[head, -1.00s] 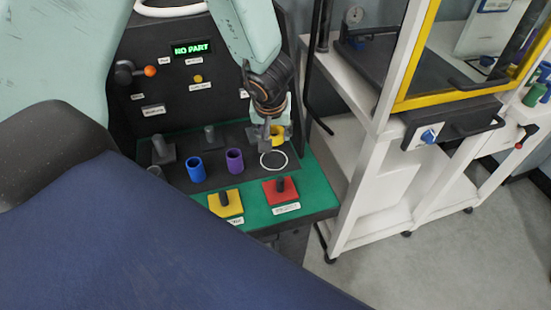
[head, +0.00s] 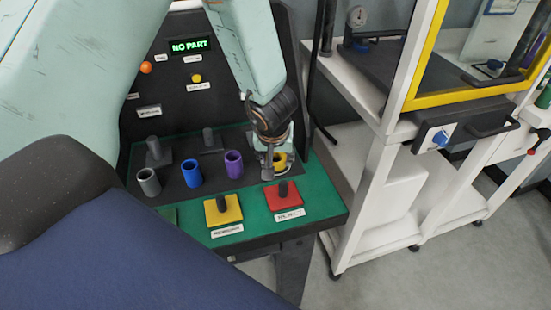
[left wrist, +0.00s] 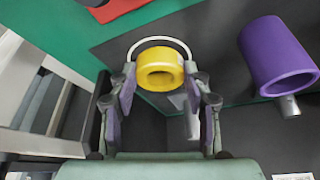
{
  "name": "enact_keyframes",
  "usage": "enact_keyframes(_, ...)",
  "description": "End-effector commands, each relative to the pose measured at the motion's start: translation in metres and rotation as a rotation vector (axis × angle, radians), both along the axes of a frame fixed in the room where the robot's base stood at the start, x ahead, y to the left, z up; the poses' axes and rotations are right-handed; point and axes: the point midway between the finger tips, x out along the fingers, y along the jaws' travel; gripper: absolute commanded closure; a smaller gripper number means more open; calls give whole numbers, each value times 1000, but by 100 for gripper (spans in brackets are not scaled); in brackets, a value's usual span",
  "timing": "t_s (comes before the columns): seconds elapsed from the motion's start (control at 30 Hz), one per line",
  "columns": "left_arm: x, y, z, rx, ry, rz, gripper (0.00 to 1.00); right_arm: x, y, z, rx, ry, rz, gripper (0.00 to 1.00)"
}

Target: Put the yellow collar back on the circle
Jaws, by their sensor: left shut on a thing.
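The yellow collar (head: 281,160) is a short, thick ring. My left gripper (head: 272,170) is shut on it over the right part of the dark mat. In the left wrist view the collar (left wrist: 160,57) sits between the two fingertips of the gripper (left wrist: 160,78). The white circle (left wrist: 152,40) shows as an arc around the collar's far side there; its near part is hidden. In the head view the gripper and collar cover the circle. I cannot tell whether the collar touches the mat. My right gripper is not in view.
Purple (head: 234,164), blue (head: 192,173) and grey (head: 149,182) collars stand to the left on the mat. Yellow (head: 223,209) and red (head: 284,195) plates with dark knobs lie in front. A black panel with a "NO PART" display (head: 190,46) rises behind. A white cart (head: 375,180) stands at right.

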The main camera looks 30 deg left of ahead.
Motion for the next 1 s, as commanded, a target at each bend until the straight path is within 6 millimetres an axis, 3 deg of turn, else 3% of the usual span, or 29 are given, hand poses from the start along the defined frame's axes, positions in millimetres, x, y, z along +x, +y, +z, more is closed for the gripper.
enact_keyframes(0.23, 0, 0, -3, 0, -1, 1, 100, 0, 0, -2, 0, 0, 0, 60)
enact_keyframes(0.27, 0, 0, -4, 0, 0, 1, 51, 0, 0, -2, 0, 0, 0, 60)
enact_keyframes(0.5, 0, 0, -3, 0, 0, 1, 31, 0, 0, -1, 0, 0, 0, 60)
enact_keyframes(0.83, 0, 0, -2, 0, 0, 1, 29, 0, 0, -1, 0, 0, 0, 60)
enact_keyframes(1.0, -4, -2, 15, 0, -1, 0, 29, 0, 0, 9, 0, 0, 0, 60)
